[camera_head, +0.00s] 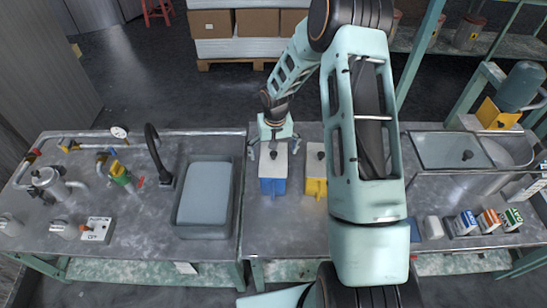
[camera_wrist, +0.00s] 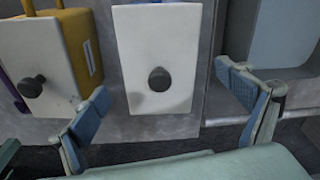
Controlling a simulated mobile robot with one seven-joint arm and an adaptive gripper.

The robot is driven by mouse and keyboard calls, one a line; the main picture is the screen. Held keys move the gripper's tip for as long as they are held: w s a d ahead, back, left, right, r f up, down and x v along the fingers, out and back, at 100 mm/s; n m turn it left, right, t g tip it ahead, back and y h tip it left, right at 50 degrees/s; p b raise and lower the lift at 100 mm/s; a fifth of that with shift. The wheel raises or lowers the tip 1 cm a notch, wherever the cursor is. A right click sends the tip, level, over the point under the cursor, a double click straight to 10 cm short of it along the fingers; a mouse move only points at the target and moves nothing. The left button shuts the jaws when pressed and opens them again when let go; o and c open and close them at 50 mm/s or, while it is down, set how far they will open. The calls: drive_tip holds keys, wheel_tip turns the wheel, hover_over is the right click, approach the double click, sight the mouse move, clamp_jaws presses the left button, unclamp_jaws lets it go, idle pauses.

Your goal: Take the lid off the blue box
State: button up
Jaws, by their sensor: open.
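The blue box (camera_head: 272,186) stands on the workbench in the head view, with a white lid (camera_head: 273,168) on top. The lid fills the upper middle of the wrist view (camera_wrist: 165,45), with a black knob (camera_wrist: 158,79) at its centre. My gripper (camera_head: 274,150) is above the lid at its far end. In the wrist view its two fingers (camera_wrist: 163,88) are spread wide, one on each side of the lid, and hold nothing. The knob lies between them. I cannot tell the height gap. The box's sides are mostly hidden in the wrist view.
A yellow box (camera_head: 315,187) with a white lid stands close to the right of the blue box; it is at the left in the wrist view (camera_wrist: 75,40). A grey bin (camera_head: 206,195) stands to the left. Bare bench (camera_head: 265,225) lies in front of the blue box.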

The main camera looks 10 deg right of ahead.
drive_tip(key=shift+f, duration=0.25)
drive_tip(key=shift+c, duration=0.4)
drive_tip(key=shift+s, duration=0.1)
clamp_jaws()
